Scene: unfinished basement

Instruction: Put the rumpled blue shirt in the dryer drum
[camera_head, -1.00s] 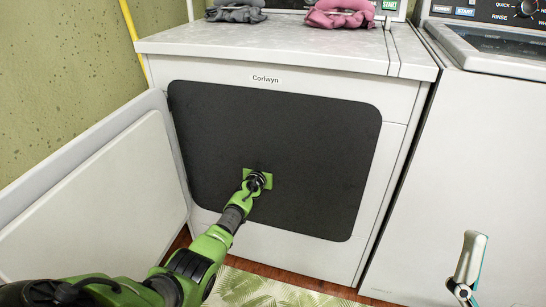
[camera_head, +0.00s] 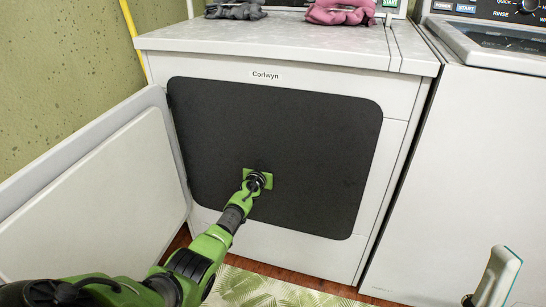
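The white dryer (camera_head: 290,62) stands in front of me with its door (camera_head: 100,200) swung open to the left. Its wide opening (camera_head: 320,150) looks dark grey, and no drum detail or contents can be made out. My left arm comes in from the lower left, and my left gripper (camera_head: 258,180) is at the lower middle of the opening. Its fingers are hidden behind the wrist, so I cannot tell whether it is open or holds anything. I see no rumpled blue shirt. My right gripper is not clearly visible.
A dark grey bundled cloth (camera_head: 236,10) and a pink one (camera_head: 342,11) lie on the dryer top. A white washer (camera_head: 480,150) stands close on the right. A pale, green-edged piece (camera_head: 497,278) shows at lower right. A green patterned rug (camera_head: 265,290) lies on the floor.

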